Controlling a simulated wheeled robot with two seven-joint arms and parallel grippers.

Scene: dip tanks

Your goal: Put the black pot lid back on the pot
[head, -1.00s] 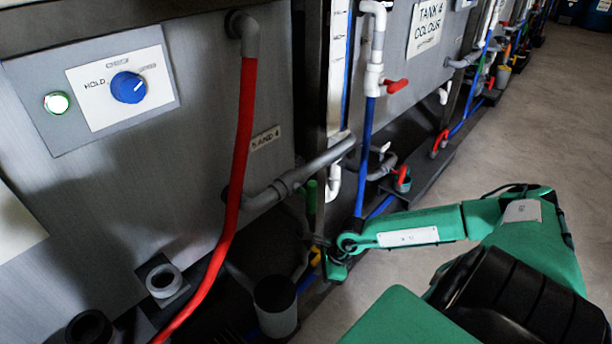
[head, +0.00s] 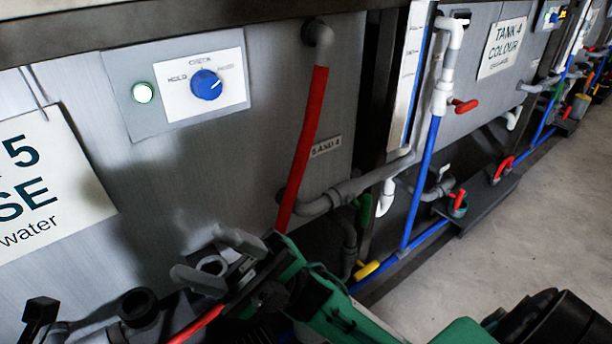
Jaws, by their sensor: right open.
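My right gripper (head: 217,262) is open, with its two grey fingers spread at the lower middle of the head view. A grey ring-shaped pipe end (head: 212,266) shows between the fingers; I cannot tell whether they touch it. A black round fitting (head: 138,307) stands to the left of the fingers. I cannot make out the black pot lid or the pot with certainty. My right arm covers the floor area at the lower middle. My left gripper is not in view.
A steel tank wall (head: 250,165) stands close behind the gripper. A red hose (head: 303,150) hangs down it, next to a control panel with a blue knob (head: 206,84). Grey pipes and a blue pipe (head: 422,180) run to the right. Open floor (head: 480,260) lies at right.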

